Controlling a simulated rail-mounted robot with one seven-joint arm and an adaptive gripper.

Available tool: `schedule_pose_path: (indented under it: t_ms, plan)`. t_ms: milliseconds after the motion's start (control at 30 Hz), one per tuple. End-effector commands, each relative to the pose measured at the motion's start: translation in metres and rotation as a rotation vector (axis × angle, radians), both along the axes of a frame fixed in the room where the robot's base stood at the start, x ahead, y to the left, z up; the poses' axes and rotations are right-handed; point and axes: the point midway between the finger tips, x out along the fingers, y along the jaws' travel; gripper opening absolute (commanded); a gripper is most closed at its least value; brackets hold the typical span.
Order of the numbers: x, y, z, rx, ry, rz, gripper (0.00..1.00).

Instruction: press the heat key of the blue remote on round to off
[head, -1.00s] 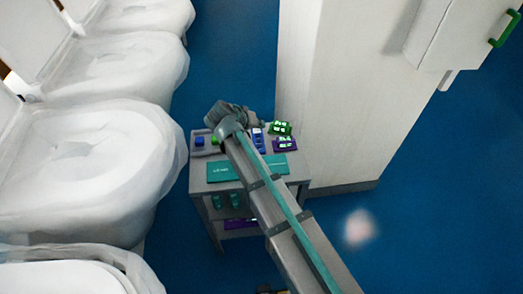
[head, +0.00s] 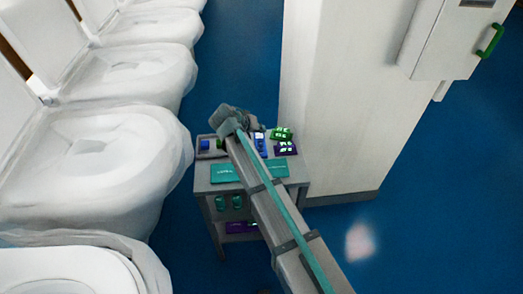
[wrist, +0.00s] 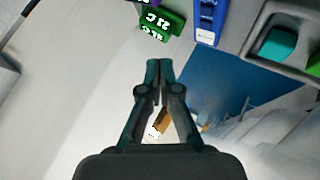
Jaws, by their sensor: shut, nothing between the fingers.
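The blue remote (head: 260,143) lies on top of a small grey cart (head: 201,178), just right of my wrist in the head view. In the wrist view the lower part of the blue remote (wrist: 207,18) shows at the top edge, with a small white label near its end. The rest is cut off, and I cannot make out its heat key or display. My gripper (wrist: 160,68) is shut and empty, its tips apart from the remote in the picture. In the head view my wrist hides the fingertips.
A grey tray (wrist: 250,38) holds a teal block (wrist: 278,44). Toilets stand left, a white cabinet (head: 340,100) right.

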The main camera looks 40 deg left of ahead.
Motion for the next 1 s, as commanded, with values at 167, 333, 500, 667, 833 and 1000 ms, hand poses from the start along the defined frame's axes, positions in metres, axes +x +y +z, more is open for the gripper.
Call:
schedule_pose_path:
  t_ms: [167,333,500,667,833,1000]
  plan:
    - [0.0,0.0,-0.017,0.0,0.0,0.0,0.0]
    - [0.0,0.0,-0.039,-0.001,0.001,0.0,0.0]
    - [0.0,0.0,-0.063,0.0,0.0,0.0,0.0]
    - [0.0,0.0,-0.077,0.0,-0.001,0.001,0.0]
    - [0.0,0.0,-0.081,0.0,-0.001,0.001,0.0]
    - [0.0,0.0,-0.081,0.0,-0.001,0.001,0.0]
